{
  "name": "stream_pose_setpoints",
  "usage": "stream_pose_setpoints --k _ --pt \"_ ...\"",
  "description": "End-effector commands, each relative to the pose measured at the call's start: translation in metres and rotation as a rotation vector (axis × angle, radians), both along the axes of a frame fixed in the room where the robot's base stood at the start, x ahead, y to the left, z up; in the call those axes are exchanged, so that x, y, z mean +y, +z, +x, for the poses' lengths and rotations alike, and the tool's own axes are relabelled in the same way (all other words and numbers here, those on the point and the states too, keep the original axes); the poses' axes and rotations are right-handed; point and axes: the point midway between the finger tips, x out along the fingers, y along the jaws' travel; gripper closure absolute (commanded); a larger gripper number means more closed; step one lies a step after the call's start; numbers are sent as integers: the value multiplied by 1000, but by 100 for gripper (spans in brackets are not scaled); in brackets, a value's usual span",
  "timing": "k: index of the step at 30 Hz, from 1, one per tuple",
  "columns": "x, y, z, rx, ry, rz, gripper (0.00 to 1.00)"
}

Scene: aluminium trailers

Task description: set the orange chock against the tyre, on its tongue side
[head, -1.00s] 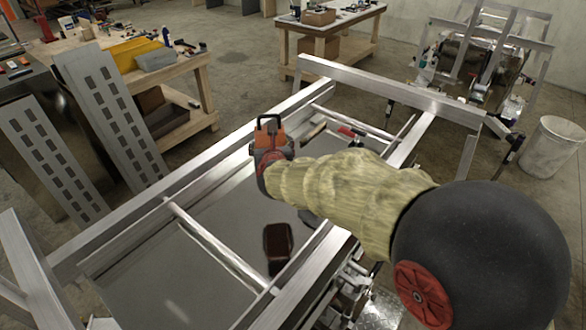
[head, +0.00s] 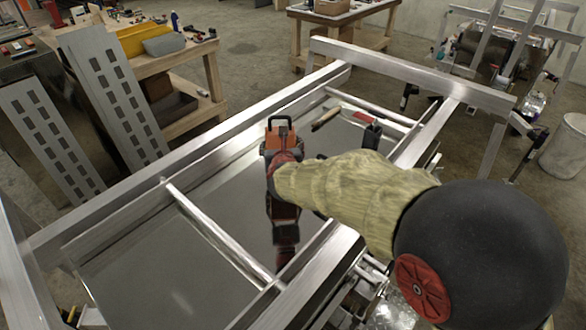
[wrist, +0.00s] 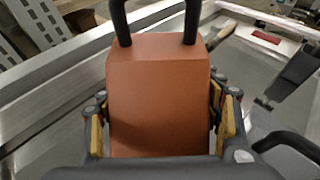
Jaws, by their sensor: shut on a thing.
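The orange chock (head: 281,137) has a black loop handle on top. My gripper (head: 282,160) is shut on it and holds it up over the shiny trailer bed (head: 150,250). In the wrist view the chock (wrist: 158,95) fills the middle, its handle pointing away at the top. The yellow-padded fingers of my gripper (wrist: 160,130) stand on its left and right sides. I cannot make out the tyre in either view. My arm hides part of the trailer's right side.
Aluminium rails (head: 200,150) edge the trailer bed, and a cross tube (head: 215,232) spans it. A wooden-handled tool (head: 326,118) and a dark upright part (head: 372,135) are near its far end. Slotted ramps (head: 110,95) and a workbench (head: 185,60) stand to the left.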

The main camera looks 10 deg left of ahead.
Motion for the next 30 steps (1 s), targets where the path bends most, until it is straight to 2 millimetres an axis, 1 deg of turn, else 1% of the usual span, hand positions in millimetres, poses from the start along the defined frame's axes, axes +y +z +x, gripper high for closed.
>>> stream_pose_setpoints --k 1,3,8,11,15,18,30 --pt "0 -10 0 0 1 -2 82" --pt "0 -18 1 -3 0 -2 82" --pt "0 -28 1 -3 0 0 82" --pt "0 -41 0 -2 -1 -1 82" --pt "0 -64 1 -1 -1 -1 82" --pt "0 -73 1 -4 -1 0 82" --pt "0 -76 1 -5 0 1 82"
